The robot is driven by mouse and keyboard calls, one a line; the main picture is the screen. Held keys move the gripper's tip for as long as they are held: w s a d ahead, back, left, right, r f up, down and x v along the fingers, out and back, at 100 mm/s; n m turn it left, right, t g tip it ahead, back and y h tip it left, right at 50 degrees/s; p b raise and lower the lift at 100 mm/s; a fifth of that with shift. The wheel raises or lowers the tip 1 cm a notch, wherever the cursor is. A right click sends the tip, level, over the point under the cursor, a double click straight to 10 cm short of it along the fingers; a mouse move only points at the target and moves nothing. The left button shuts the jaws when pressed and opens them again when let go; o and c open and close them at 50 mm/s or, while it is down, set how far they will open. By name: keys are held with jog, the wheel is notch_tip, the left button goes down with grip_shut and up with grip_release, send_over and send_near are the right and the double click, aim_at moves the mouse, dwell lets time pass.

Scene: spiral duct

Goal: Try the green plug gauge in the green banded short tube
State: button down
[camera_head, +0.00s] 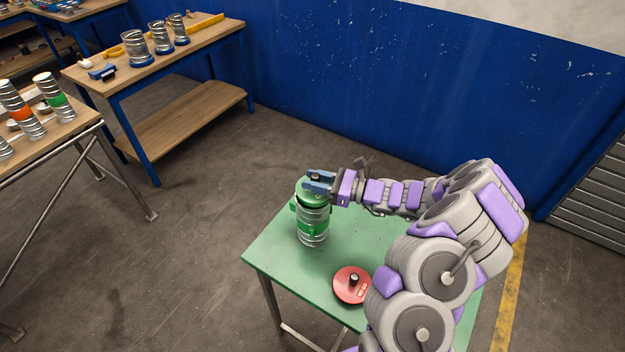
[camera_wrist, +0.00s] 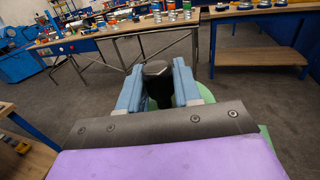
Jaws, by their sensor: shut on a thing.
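The green banded short tube (camera_head: 313,232), ribbed metal with a green band, stands upright on the green table (camera_head: 274,250). The green plug gauge (camera_head: 307,200) is a green disc at the tube's top end. I cannot tell whether it sits inside the mouth or only on the rim. My gripper (camera_head: 318,182) is over the tube, shut on the gauge's dark handle. In the wrist view the black handle (camera_wrist: 157,72) stands between my blue fingers (camera_wrist: 158,90). A bit of green disc shows behind the fingers; the tube is hidden there.
A red disc gauge (camera_head: 347,290) with a dark knob lies on the green table near its front edge. A table at left holds orange- and green-banded tubes (camera_head: 57,98). A blue-legged bench (camera_head: 100,62) behind bears several ribbed tubes. A blue wall (camera_head: 370,80) closes the back.

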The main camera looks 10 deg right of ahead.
jog(key=shift+a, duration=0.15)
jog(key=shift+d+f, duration=0.1)
jog(key=shift+d, duration=0.2)
dwell(0.5)
jog(key=c, duration=0.7)
grip_release()
jog(key=shift+a, duration=0.2)
jog(key=shift+d, duration=0.15)
jog(key=v, duration=1.7)
jog(key=shift+p, duration=0.3)
jog(key=shift+d+f, duration=0.1)
jog(key=shift+d, duration=0.05)
